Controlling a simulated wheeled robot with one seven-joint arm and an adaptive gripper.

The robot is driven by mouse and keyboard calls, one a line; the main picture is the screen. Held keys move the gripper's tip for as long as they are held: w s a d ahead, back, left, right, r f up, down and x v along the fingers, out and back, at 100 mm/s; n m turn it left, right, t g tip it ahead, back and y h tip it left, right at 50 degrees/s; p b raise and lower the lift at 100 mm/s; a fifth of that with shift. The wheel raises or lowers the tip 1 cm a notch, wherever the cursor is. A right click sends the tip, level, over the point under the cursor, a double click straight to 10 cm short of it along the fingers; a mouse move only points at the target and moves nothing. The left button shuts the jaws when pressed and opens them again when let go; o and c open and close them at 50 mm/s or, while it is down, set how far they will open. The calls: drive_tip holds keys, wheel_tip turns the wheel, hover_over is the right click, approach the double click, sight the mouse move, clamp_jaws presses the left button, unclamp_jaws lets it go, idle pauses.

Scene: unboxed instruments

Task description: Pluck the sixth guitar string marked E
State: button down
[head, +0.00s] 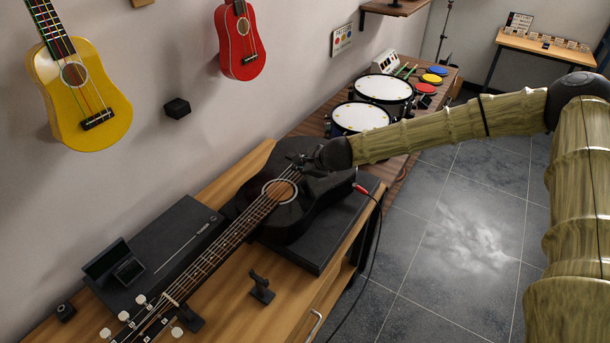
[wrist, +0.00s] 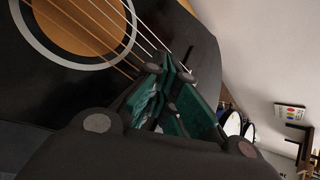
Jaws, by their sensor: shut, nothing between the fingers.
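The black acoustic guitar (head: 322,195) lies face up on a dark board on the wooden bench, its neck toward the lower left. Its strings (head: 257,213) run over the round sound hole. In the wrist view, bronze strings (wrist: 100,15) cross the hole, and paler strings (wrist: 146,34) lie nearer my fingers. My gripper (head: 297,159) is over the body on the bridge side of the hole. It is shut and empty, with green fingers (wrist: 168,75) close to the paler strings. I cannot tell whether they touch. No E mark is readable, and the bridge is partly hidden.
A black stand (head: 261,287) is beside the neck. A red plug and cable (head: 361,189) run off the guitar's right side. Drums (head: 384,89) stand beyond it. Yellow (head: 117,104) and red (head: 226,44) ukuleles hang on the wall. Grey floor is clear at right.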

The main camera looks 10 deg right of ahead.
idle(0.3)
drive_tip(key=shift+r+p, duration=0.45)
drive_tip(key=shift+r, duration=0.25)
wheel_tip(320, 180, up, 5)
drive_tip(key=p, duration=0.3)
idle(0.4)
idle(1.9)
